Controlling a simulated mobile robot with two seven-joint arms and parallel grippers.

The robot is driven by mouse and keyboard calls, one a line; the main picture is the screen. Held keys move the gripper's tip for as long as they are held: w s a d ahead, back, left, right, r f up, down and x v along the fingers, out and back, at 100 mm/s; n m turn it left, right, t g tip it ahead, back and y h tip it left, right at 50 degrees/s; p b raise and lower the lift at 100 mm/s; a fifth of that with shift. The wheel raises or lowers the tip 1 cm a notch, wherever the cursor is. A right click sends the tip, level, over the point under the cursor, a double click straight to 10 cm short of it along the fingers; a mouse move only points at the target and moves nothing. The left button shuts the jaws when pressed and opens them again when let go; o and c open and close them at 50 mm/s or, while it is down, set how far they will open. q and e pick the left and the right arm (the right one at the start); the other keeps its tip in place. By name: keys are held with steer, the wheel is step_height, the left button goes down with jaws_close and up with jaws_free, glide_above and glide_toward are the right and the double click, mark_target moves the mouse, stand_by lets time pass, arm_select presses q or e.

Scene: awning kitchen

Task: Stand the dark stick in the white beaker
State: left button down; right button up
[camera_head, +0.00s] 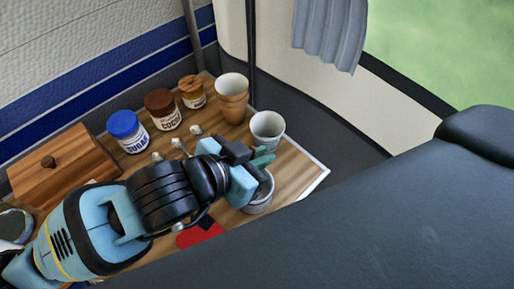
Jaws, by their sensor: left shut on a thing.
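My left gripper (248,162) reaches in from the left over the wooden counter, its blue fingers shut on a dark green piece (263,157) that sticks out past the tips. I take this piece for the dark stick; most of it is hidden by the fingers. A white beaker (267,121) stands upright just beyond the gripper, its open top showing. A second pale cup (259,204) stands nearer, partly hidden under the gripper. I cannot tell which of the two is the beaker named. The right gripper is not in view.
A wooden box (62,165) stands at left. A red item (200,236) lies in front. The counter (299,172) is bare at its right end.

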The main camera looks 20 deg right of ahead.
arm_select(q)
steer(key=shift+f+b, duration=0.55)
steer(key=shift+f, duration=0.35)
steer(key=c, duration=1.4)
jaws_free()
steer(key=shift+c, duration=0.2)
steer(key=v, duration=0.7)
steer(key=shift+a+r+b, duration=0.25)
steer(key=shift+a+b, duration=0.05)
steer(key=shift+s, duration=0.15)
